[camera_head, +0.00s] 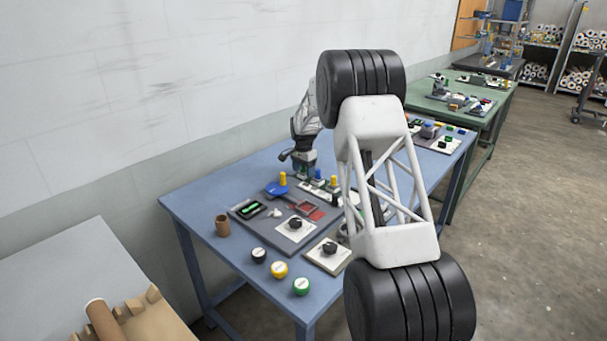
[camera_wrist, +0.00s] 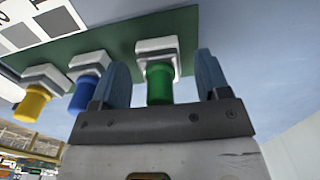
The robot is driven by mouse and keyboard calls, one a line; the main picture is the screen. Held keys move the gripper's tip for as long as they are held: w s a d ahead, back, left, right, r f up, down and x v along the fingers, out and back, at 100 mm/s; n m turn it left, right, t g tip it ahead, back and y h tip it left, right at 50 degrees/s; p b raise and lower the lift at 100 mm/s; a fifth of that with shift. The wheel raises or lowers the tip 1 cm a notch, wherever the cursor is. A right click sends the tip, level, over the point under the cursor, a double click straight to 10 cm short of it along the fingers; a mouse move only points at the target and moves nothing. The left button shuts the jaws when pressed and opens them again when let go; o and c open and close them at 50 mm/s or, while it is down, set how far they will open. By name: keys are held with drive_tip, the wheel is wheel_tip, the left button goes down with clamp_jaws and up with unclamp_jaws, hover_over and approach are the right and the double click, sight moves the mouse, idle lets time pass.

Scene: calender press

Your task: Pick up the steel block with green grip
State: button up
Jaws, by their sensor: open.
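The steel block with green grip (camera_wrist: 157,47) shows in the wrist view, its grey steel body on a green strip and its green grip (camera_wrist: 160,84) pointing toward my gripper. My gripper (camera_wrist: 160,66) is open, with one blue finger on each side of the green grip. Gaps show between the grip and both fingers. In the head view my gripper (camera_head: 302,168) is low over the blue table, and the green grip is mostly hidden there. Similar steel blocks with a blue grip (camera_wrist: 83,92) and a yellow grip (camera_wrist: 32,103) stand to the left in the wrist view.
The blue table (camera_head: 200,197) holds a dark panel (camera_head: 262,233) with switches, a brown cup (camera_head: 222,226), and black, yellow (camera_head: 279,270) and green (camera_head: 301,286) round buttons. A wall runs behind. A green table (camera_head: 470,110) stands farther back.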

drive_tip(key=c, duration=1)
drive_tip(key=shift+r, duration=0.1)
drive_tip(key=shift+r, duration=1.55)
drive_tip(key=shift+s+r, duration=0.15)
drive_tip(key=shift+s, duration=0.05)
drive_tip(key=s, duration=0.5)
drive_tip(key=s+d+r, duration=0.1)
drive_tip(key=s, duration=0.9)
drive_tip(key=shift+s+d+r, duration=0.2)
drive_tip(key=shift+s+d, duration=0.1)
